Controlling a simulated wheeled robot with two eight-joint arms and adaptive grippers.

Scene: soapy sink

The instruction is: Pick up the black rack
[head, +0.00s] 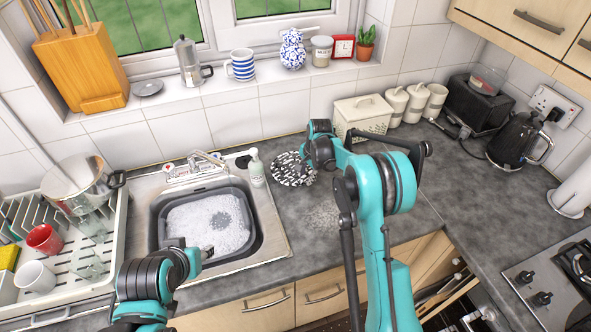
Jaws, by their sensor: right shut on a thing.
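I cannot tell whether the piece is lifted off the counter. My left gripper (207,252) is at the front of the grey wash basin; its fingers are too small and hidden to read.
The grey basin (255,240) of suds sits in the sink. A soap bottle (256,168) stands beside the patterned piece. A white dish rack (112,235) with a pot and cups is at left. A cream bin (362,115), canisters, toaster and kettle (512,140) stand behind.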

